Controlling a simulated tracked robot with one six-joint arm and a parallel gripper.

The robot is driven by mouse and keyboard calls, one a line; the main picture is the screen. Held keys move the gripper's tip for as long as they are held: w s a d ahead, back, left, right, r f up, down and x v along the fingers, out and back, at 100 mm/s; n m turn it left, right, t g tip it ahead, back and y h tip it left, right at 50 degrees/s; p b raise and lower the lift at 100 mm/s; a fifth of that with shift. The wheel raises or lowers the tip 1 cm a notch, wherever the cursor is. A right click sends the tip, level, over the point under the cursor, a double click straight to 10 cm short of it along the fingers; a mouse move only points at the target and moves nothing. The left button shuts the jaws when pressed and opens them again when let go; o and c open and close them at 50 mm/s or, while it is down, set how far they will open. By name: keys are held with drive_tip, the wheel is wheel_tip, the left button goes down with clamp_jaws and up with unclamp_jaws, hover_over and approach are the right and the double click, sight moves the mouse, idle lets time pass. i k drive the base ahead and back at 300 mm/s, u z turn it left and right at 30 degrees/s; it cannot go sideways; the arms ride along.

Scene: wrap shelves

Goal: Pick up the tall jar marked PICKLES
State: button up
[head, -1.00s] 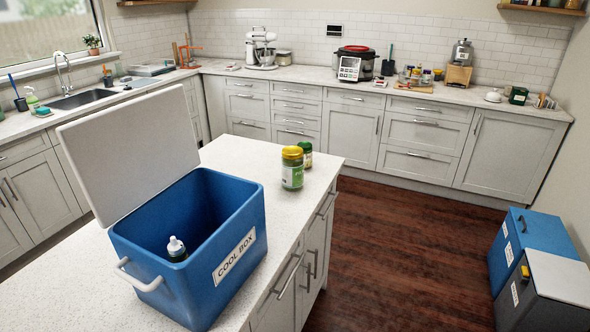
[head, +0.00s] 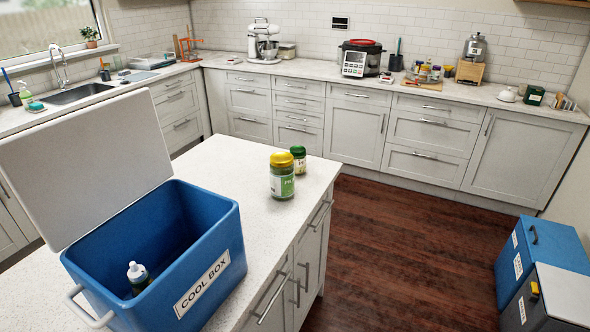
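Two jars stand upright near the far right corner of the island counter. The nearer, taller jar (head: 282,177) has a yellow lid and green contents. Its label shows in part, but I cannot read it fully. The smaller jar (head: 299,160) has a dark green lid and stands just behind it to the right, partly hidden by it. I cannot tell from the lettering which one is marked PICKLES. My gripper is not in view.
An open blue cool box (head: 215,245) stands on the island (head: 232,160), a white-capped bottle (head: 138,277) inside. Its raised lid (head: 85,165) leans left. Wooden floor (head: 400,240) is clear right of the island. Blue and grey boxes (head: 545,265) stand at far right.

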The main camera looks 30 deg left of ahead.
sight(281, 165)
drive_tip(key=u, duration=0.05)
drive_tip(key=i, duration=2.8)
drive_tip(key=u, duration=2.3)
